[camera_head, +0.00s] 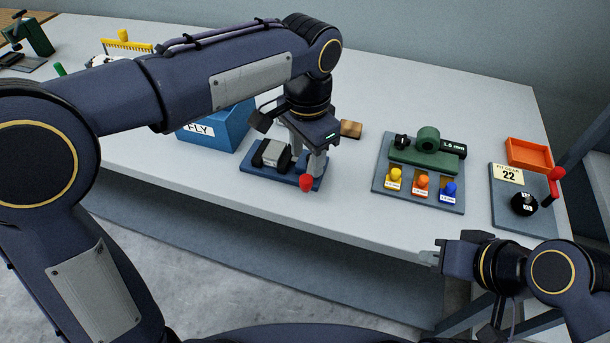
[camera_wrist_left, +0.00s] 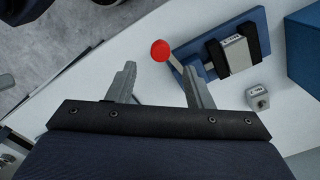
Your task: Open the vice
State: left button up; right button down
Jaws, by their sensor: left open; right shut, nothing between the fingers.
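The vice has a blue base (camera_head: 293,178) and black jaws (camera_head: 285,160) on either side of a labelled grey block (camera_head: 272,152). A lever with a red knob (camera_head: 307,183) stands at its front right end. In the left wrist view, the red knob (camera_wrist_left: 161,50) and its lever appear just beyond my left fingertips, with the grey block (camera_wrist_left: 233,52) to the right. My left gripper (camera_wrist_left: 160,80) is open and empty, pointing down over the vice's right end; whether it touches the lever is unclear. My right gripper (camera_head: 430,256) is shut and empty off the table's front edge.
A wooden block (camera_head: 351,129) lies to the right, and a small grey piece (camera_wrist_left: 257,97) is near the vice. A green fixture (camera_head: 425,150) with coloured knobs and an orange tray (camera_head: 528,154) are farther right.

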aim_at(306, 178)
pick_arm(q)
notch_tip(306, 178, down, 7)
jog(key=shift+f, duration=0.1)
jog(key=shift+c, duration=0.5)
grip_shut()
